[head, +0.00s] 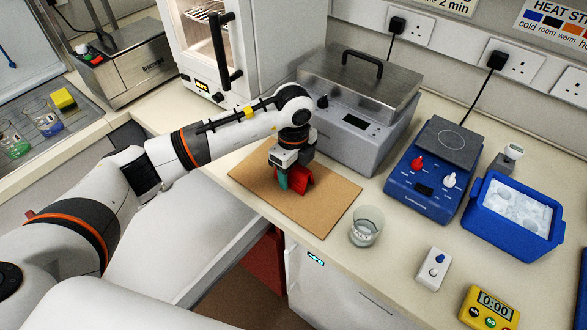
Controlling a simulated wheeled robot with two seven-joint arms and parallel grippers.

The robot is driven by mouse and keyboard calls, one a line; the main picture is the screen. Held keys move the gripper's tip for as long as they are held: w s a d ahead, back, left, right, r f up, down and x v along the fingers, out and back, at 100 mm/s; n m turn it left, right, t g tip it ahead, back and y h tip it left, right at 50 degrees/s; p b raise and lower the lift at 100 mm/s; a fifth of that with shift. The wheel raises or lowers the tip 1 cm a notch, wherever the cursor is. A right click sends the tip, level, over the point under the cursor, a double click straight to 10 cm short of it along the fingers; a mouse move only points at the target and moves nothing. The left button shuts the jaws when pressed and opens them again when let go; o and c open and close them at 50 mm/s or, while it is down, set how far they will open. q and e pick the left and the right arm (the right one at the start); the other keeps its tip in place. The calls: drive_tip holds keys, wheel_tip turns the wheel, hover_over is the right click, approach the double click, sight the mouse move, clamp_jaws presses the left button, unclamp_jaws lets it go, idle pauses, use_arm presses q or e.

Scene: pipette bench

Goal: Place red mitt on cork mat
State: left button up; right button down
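The red mitt (304,179) is at the middle of the brown cork mat (325,205), directly under my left gripper (291,168). It looks folded like a tent, with a teal part (283,178) on its left side. My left gripper points down at the top of the mitt. Its fingertips are hidden against the mitt, so I cannot tell whether they are shut on it. I cannot tell whether the mitt's full weight rests on the mat. My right gripper is not in view.
A grey water bath (345,130) stands behind the mat, and a glass beaker (366,226) stands close to its right corner. A blue hotplate (425,185), an ice tray (520,232), a white remote-like device (433,268) and a yellow timer (490,308) are farther right. A white oven (262,50) is behind.

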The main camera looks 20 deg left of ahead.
use_arm(q)
drive_tip(key=shift+r, duration=0.45)
wheel_tip(320, 180, up, 12)
drive_tip(key=b, duration=0.2)
drive_tip(key=shift+f, duration=0.25)
